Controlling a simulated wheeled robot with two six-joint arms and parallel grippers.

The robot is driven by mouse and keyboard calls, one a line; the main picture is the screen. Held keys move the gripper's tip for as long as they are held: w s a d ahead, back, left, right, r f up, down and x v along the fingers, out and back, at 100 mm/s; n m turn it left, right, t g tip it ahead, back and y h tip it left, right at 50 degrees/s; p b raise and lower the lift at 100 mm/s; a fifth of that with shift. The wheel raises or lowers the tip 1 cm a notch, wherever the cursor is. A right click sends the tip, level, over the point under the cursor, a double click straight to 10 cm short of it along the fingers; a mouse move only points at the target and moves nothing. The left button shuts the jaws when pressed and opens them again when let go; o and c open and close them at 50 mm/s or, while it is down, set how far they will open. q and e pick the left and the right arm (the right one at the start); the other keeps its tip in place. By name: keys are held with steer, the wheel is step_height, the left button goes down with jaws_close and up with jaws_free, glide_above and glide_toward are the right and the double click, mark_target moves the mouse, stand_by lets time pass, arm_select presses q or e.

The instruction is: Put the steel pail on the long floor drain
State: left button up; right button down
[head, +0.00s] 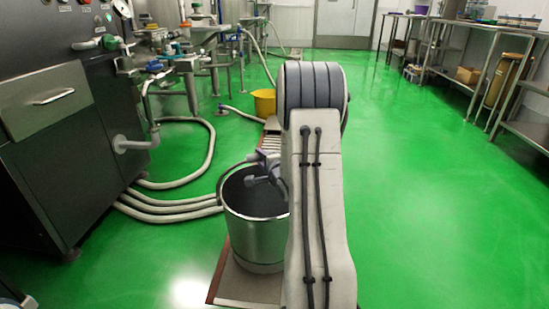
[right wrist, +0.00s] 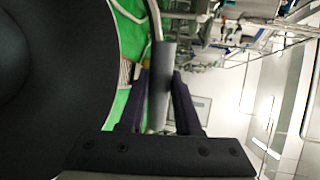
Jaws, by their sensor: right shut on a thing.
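The steel pail (head: 253,232) stands upright in the head view, left of my right arm, with its dark inside showing. The long floor drain (head: 240,286) has a brown border and runs away from me beneath the pail. The pail's base overlaps the drain in the picture; I cannot tell whether it touches. My arm hides part of the pail and drain. My left gripper is not in view.
White hoses (head: 168,206) lie on the green floor and pass behind the pail. A dark machine cabinet (head: 60,130) stands at the left. A yellow bucket (head: 264,102) stands farther back. Steel tables (head: 480,70) line the right wall, and the floor at right is clear.

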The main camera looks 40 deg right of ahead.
steer(key=w, duration=0.1)
steer(key=w+a+f+b, duration=0.1)
steer(key=w+b, duration=0.1)
steer(key=w, duration=0.1)
steer(key=shift+a+f, duration=0.4)
step_height(320, 180, down, 4)
steer(key=b, duration=0.3)
steer(key=c, duration=0.6)
jaws_free()
steer(key=shift+s+a+f, duration=0.1)
steer(key=shift+s+f, duration=0.05)
steer(key=shift+f, duration=0.3)
steer(key=shift+r, duration=0.1)
